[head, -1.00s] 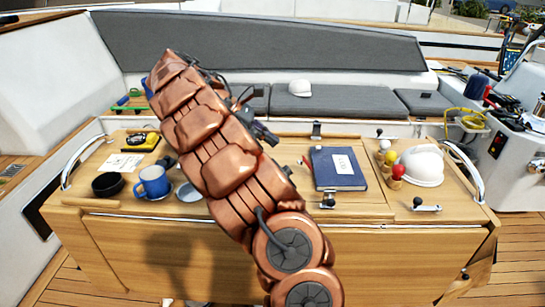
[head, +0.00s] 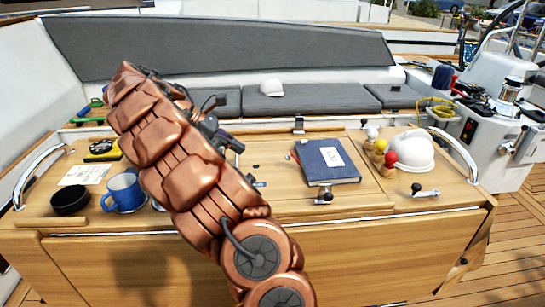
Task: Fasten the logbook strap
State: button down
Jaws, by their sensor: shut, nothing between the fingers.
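The logbook (head: 328,160) is a dark blue book with a white label, lying closed on the wooden table right of my arm. No strap can be made out across its cover. A small metal fitting with a dark knob (head: 323,195) stands at the book's front edge, and a dark upright fitting (head: 298,124) stands behind it. My copper arm crosses the picture from bottom centre to upper left. My gripper (head: 236,144) is a dark shape partly hidden behind the arm, left of the book and apart from it. It is shut and empty.
A blue mug (head: 123,192), black bowl (head: 70,200), paper (head: 84,174) and yellow device (head: 103,149) are on the left. Curved metal rails flank the table.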

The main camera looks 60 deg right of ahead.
jog(key=p+x, duration=0.1)
jog(key=x, duration=0.9)
jog(key=shift+s+p, duration=0.15)
jog(key=shift+p, duration=0.15)
jog(key=shift+s+d+r+p, duration=0.4)
jog(key=shift+s+d+r, duration=0.1)
jog(key=shift+s+r, duration=0.35)
jog(key=shift+s+d+r, duration=0.3)
jog(key=shift+d+r, duration=0.05)
jog(key=shift+d, duration=0.05)
